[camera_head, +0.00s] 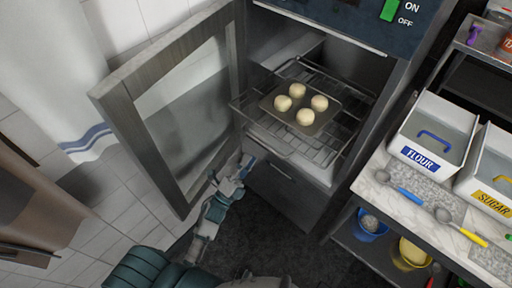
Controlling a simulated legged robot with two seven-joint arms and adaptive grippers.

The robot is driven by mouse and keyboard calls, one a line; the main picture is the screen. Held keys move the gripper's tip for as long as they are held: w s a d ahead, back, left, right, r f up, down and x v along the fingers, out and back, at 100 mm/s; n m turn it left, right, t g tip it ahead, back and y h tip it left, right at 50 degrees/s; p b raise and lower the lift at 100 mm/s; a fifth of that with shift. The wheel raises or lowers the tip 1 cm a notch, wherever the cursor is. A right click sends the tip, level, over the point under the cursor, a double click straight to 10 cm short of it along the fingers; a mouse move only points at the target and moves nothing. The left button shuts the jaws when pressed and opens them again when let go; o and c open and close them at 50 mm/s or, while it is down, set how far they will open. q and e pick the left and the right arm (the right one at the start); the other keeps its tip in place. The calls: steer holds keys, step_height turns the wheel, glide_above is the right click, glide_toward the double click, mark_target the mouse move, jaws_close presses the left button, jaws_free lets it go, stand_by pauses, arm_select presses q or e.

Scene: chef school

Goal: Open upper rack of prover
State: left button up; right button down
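The prover (287,183) stands at the centre with its framed glass door (116,103) swung open to the left. A wire rack (328,150) sticks partly out of the chamber. A dark tray (322,123) with several pale dough balls lies on it. My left gripper (245,163) is low beside the door's inner edge, just below and left of the rack's front. Its fingers are small and partly blurred against the prover, so I cannot tell whether they are open or touching anything. My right gripper does not show.
At right, a marble counter (372,186) holds a flour bin (436,130), a sugar bin (490,188) and scoops. A blue bucket (368,228) and a yellow bucket (410,254) stand on the shelf below. A green switch (389,10) is on the panel above. Dark floor mat lies in front.

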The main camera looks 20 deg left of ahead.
arm_select(q)
steer(key=s+f, duration=0.2)
steer(key=s, duration=0.1)
steer(key=shift+s+f, duration=0.15)
steer(key=shift+s, duration=0.1)
steer(key=shift+a, duration=0.35)
step_height(320, 180, down, 19)
steer(key=w+n+g+y, duration=0.3)
steer(key=n+g+y, duration=0.15)
steer(key=n, duration=0.35)
steer(key=s+f+n+g+y, duration=0.1)
steer(key=s+f+n+g, duration=0.15)
steer(key=f, duration=0.75)
steer(key=s+f+n+g+y, duration=0.2)
steer(key=s+f+g, duration=0.15)
steer(key=f, duration=0.65)
steer(key=s+f+n+g, duration=0.4)
steer(key=s+f+g, duration=0.2)
steer(key=s+f, duration=0.95)
steer(key=s+a+f+n+g, duration=0.1)
steer(key=s+f+g, duration=0.2)
steer(key=s, duration=0.6)
steer(key=s+a+f+n+g, duration=0.1)
steer(key=s+f, duration=0.4)
steer(key=s, duration=0.5)
steer(key=shift+s+f+n+g+y, duration=0.2)
steer(key=shift+n+g+y, duration=0.3)
steer(key=shift+g, duration=0.55)
